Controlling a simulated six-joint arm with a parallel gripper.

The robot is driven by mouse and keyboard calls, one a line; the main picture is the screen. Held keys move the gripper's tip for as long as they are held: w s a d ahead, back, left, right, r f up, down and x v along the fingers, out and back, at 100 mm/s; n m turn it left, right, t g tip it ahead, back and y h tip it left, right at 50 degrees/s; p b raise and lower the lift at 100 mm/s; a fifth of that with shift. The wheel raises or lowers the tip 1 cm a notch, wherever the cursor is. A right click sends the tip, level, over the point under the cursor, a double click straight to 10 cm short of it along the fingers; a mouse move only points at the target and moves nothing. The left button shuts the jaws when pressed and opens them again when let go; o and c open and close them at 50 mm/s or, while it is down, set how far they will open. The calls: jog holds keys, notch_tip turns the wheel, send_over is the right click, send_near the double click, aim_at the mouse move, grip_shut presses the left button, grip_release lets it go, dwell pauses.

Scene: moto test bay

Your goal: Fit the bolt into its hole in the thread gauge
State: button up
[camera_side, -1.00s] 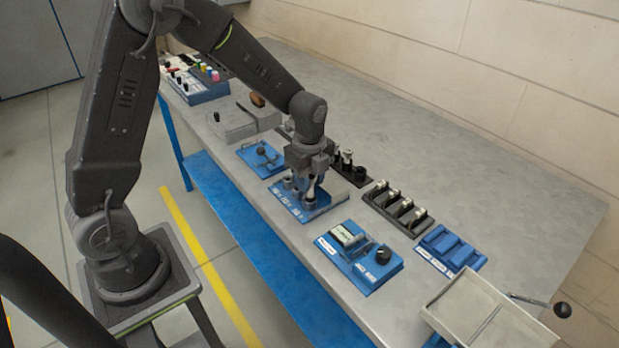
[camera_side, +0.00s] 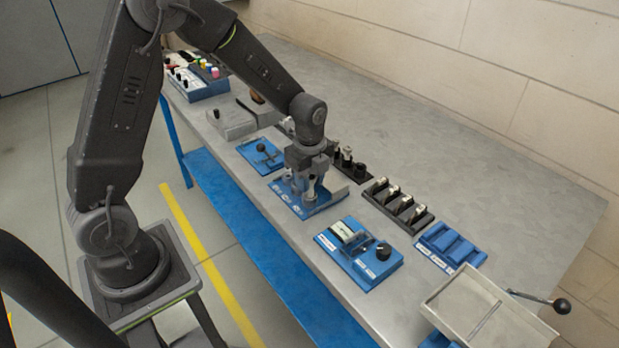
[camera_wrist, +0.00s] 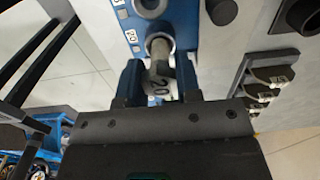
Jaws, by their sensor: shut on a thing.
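My gripper (camera_side: 308,178) points down over the blue thread gauge (camera_side: 287,201) on the bench. The bolt's far end is at a round grey collar on the thread gauge (camera_wrist: 135,47). I cannot tell how deep the bolt sits, as the gripper hides part of it. Another grey round collar (camera_wrist: 150,6) with an opening shows further along the gauge, beside printed labels.
A blue box with a black knob (camera_side: 359,252) stands in front right of the gauge. A blue plate with a dark lever (camera_side: 262,153) lies behind left. The back of the bench (camera_side: 450,150) is clear.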

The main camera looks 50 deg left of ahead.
jog(key=shift+f, duration=0.55)
dwell(0.6)
jog(key=o, duration=1.1)
jog(key=shift+r, duration=3.55)
